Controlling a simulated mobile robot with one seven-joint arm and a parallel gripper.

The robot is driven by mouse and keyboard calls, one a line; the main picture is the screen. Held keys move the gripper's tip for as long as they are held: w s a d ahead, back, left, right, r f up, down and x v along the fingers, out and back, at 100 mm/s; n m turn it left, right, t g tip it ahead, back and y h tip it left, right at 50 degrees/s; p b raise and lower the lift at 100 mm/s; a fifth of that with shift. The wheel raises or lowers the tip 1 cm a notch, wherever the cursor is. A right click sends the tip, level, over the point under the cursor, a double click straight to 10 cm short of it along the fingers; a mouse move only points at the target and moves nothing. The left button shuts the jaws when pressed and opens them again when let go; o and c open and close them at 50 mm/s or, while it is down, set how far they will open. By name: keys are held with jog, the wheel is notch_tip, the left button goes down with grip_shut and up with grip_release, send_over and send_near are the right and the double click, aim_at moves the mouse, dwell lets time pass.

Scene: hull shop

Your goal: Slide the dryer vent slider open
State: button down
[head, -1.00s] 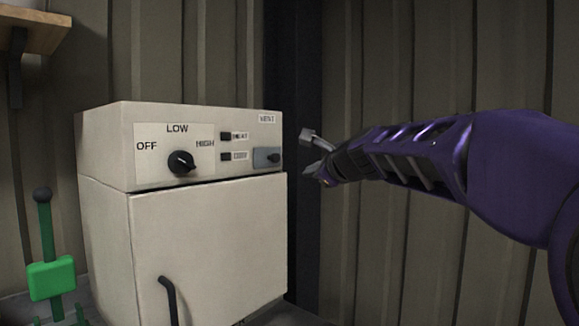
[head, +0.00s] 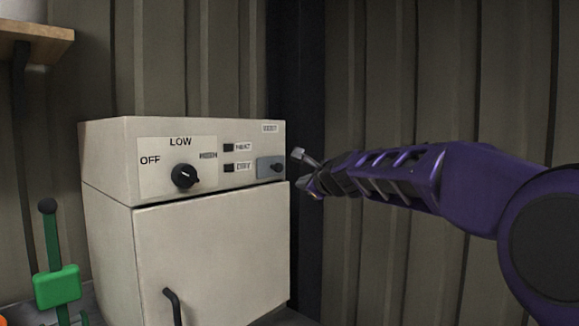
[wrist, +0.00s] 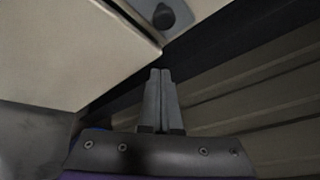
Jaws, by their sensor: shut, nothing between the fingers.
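The dryer (head: 212,255) is a cream box with a control panel along its top front. The vent slider is a grey plate (head: 264,169) with a dark knob (head: 277,167) at the panel's right end, under a small label. The knob sits toward the plate's right side. In the wrist view the knob (wrist: 164,16) is at the top, just beyond the fingertips. My gripper (head: 301,165) is just right of the dryer's front right edge, apart from the knob. In the wrist view its two fingers (wrist: 160,74) are shut together and empty.
A dark door handle (head: 173,305) juts out below. A green lever stand (head: 57,287) is at left. A corrugated wall (head: 400,80) stands behind.

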aim_at(275, 167)
jog(key=a+p, duration=0.1)
jog(key=w+a+r+p, duration=0.1)
jog(key=a+r, duration=0.1)
jog(key=shift+w+a+p, duration=0.15)
jog(key=shift+a+p, duration=0.25)
jog(key=shift+d, duration=0.15)
